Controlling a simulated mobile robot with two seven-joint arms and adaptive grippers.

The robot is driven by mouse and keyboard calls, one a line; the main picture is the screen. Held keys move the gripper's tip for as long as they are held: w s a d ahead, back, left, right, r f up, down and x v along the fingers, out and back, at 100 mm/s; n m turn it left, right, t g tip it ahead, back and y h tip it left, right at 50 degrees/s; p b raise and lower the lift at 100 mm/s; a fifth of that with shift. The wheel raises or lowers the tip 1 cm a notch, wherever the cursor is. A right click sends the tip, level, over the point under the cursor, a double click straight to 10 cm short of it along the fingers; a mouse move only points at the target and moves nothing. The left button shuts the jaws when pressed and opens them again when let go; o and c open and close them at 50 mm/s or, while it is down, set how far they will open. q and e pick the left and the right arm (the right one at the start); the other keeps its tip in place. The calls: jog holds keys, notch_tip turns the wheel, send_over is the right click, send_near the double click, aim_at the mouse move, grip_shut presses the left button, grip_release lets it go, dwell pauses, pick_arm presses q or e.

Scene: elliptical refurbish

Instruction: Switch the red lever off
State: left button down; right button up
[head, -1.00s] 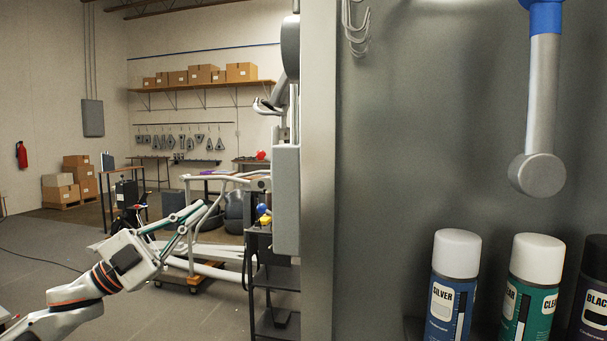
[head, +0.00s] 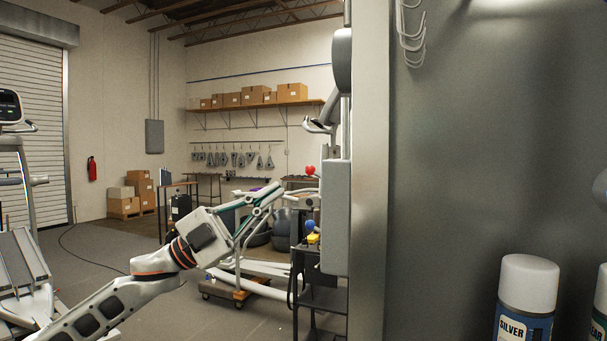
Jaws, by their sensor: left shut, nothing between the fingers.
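A small round red knob (head: 310,170) shows in the head view, left of the grey machine upright. It looks like the end of the red lever, but its shaft and setting are too small to tell. My left gripper (head: 277,189) reaches in from the lower left, with its fingers shut and empty. Its tips appear just left of and below the red knob in the picture. I see no contact, and the depth between them is unclear. My right gripper is not in view.
A large grey cabinet panel (head: 450,170) fills the right side, with spray cans (head: 527,290) at its lower right. Blue (head: 310,225) and yellow (head: 313,238) knobs sit by a dark stand. Exercise equipment (head: 22,270) stands at left. Grey floor is open behind my arm.

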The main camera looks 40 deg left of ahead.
aim_at(319, 176)
pick_arm(q)
jog(key=p+x, duration=0.1)
jog(key=x, duration=0.6)
jog(key=shift+w+r, duration=0.15)
jog(key=shift+d, duration=0.1)
dwell(0.5)
jog(key=shift+w, duration=0.1)
